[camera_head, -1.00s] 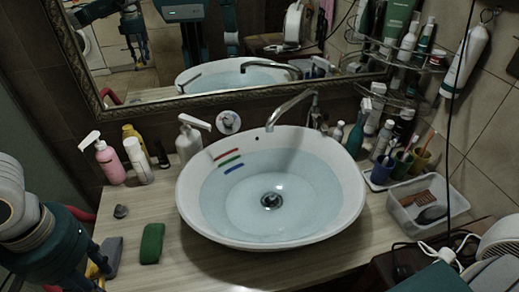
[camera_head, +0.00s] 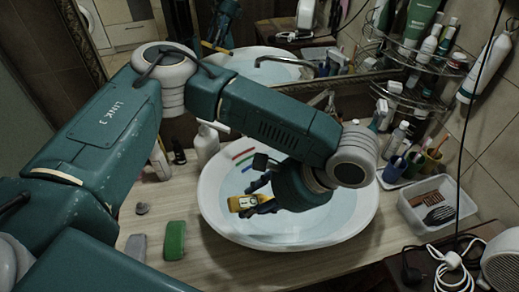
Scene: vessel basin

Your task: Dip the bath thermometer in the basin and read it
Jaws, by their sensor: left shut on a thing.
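The white oval basin (camera_head: 222,226) holds clear bluish water and stands on the wooden counter. My left arm reaches across from the left, and my left gripper (camera_head: 258,194) is over the basin. It is shut on the yellow bath thermometer (camera_head: 240,204), which has a small pale dial. The thermometer is over the left-middle part of the basin; I cannot tell whether its tip is under the water. The dial is too small to read. My right gripper is not in view.
A green sponge (camera_head: 174,240) and a grey block (camera_head: 136,246) lie left of the basin. Cups (camera_head: 397,167) and a clear bin (camera_head: 412,214) stand right. A mirror and wire shelf (camera_head: 420,62) are behind.

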